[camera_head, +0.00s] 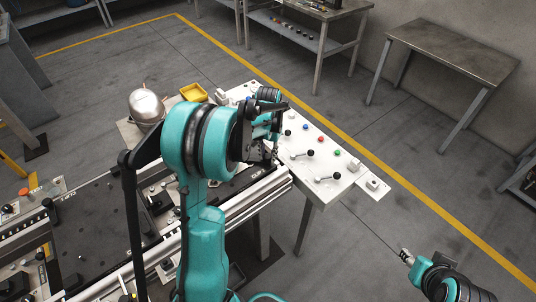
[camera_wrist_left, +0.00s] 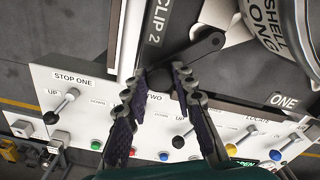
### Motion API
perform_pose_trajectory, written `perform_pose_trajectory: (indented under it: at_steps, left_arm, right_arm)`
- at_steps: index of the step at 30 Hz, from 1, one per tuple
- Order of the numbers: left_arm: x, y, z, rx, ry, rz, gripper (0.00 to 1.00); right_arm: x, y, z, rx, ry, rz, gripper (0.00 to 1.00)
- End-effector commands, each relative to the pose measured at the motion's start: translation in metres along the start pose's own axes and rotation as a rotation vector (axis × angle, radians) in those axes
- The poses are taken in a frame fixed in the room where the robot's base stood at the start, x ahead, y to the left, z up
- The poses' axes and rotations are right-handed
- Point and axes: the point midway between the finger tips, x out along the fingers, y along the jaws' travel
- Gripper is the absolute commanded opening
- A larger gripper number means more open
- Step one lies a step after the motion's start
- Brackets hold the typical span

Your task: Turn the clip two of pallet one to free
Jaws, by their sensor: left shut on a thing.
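In the left wrist view, the clip two lever (camera_wrist_left: 190,52) is a black bar beside the printed label CLIP 2 (camera_wrist_left: 154,28). It slants from a round end at the upper right down to between my fingertips. My left gripper (camera_wrist_left: 161,76) is shut on its lower end; the fingertips partly hide the grip. Pallet one (camera_wrist_left: 245,92) is the dark plate marked ONE at the right. In the head view my left gripper (camera_head: 268,140) is over the pallet's right end, and my arm hides the clip. My right gripper (camera_head: 407,257) is low at the right, too small to read.
A white control panel (camera_head: 330,165) with several levers and coloured buttons lies just beyond the pallet. A metal shell (camera_head: 146,106) and a yellow bin (camera_head: 193,92) stand behind my left arm. A grey table (camera_head: 455,52) stands at the right; the floor between is clear.

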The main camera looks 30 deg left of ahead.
Motion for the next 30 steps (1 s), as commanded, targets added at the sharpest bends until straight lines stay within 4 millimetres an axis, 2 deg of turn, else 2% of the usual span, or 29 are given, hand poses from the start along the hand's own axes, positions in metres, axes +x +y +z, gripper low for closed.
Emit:
perform_pose_trajectory:
  at_steps: [8,21,30]
  left_arm:
    - [-0.0004,0.0000,-0.0001,0.151,0.000,0.000,0.00]
    - [-0.0002,0.0001,-0.0001,0.528,0.000,0.000,0.00]
    - [0.0000,0.0002,0.0000,0.715,0.000,0.000,0.00]
  right_arm:
    - [-0.0022,0.0000,-0.0016,0.000,0.000,0.000,0.40]
    - [-0.0057,0.0000,-0.0041,0.000,0.000,0.000,0.40]
    - [-0.0069,0.0000,-0.0050,0.000,0.000,0.000,0.40]
